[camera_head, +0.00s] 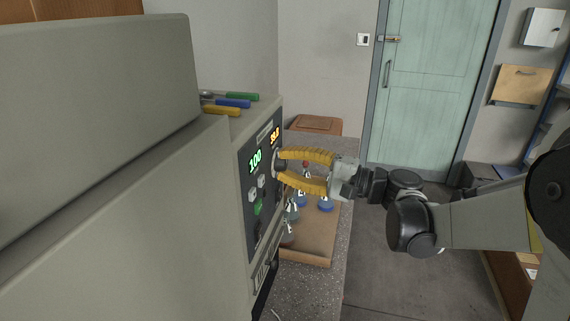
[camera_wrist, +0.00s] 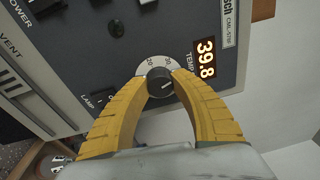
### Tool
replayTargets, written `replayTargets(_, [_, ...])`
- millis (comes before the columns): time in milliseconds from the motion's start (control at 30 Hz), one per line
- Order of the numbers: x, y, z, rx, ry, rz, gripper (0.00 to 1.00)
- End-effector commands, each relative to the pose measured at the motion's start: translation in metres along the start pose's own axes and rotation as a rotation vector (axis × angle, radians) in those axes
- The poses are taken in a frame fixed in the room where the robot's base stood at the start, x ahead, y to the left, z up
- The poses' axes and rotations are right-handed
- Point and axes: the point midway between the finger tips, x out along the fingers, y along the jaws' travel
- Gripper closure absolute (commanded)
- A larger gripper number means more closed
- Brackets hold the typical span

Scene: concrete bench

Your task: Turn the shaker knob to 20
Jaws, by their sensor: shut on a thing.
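The shaker's dark front panel (camera_head: 258,185) is at the left-middle in the head view. It has a green display (camera_head: 255,161) reading 100 and an orange display (camera_head: 274,135) that seems to read 39.8. In the wrist view the orange display (camera_wrist: 206,59) reads 39.8 beside the word TEMP. The round dark knob (camera_wrist: 160,84) sits on a pale dial with marks 20 and 30 showing. A light pointer line on the knob points right, away from the 20 mark. My gripper (camera_head: 279,167) has yellow ribbed fingers closed around the knob; the fingertips hide the dial's sides.
Screwdrivers with green, blue and yellow handles (camera_head: 232,103) lie on top of the casing. Several flasks (camera_head: 325,204) stand on a brown tray (camera_head: 319,243) below and behind my fingers. A LAMP switch (camera_wrist: 103,97) is close to the left finger.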

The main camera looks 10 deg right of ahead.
Motion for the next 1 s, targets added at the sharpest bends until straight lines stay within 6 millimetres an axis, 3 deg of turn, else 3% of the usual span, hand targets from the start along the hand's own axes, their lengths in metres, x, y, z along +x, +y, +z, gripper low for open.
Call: replayTargets(1000, [-0.0001, 0.0011, -0.001, -0.956, -0.046, -0.104, 1.0])
